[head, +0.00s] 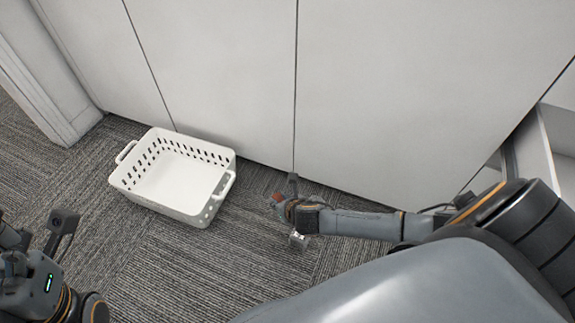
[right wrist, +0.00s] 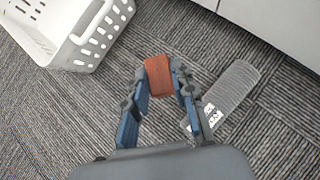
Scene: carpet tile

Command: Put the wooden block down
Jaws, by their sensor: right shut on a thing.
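The wooden block (right wrist: 158,75) is small and reddish-brown. In the right wrist view it sits between the fingertips of my right gripper (right wrist: 160,85), which is shut on it. In the head view the block (head: 277,197) shows as a small reddish patch at the tip of my right gripper (head: 281,203), to the right of the white basket and outside it. Carpet shows around the block; its height above the floor is hard to tell. My left gripper (head: 14,238) is partly in view at the lower left edge of the head view; its fingers are unclear.
The white basket (head: 182,211) with slotted walls stands on the carpet against the pale panels (head: 220,70); its bottom looks empty. A grey rounded object (right wrist: 235,88) with white markings lies right of my right gripper in the wrist view. Carpet (head: 190,265) in front of the basket is clear.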

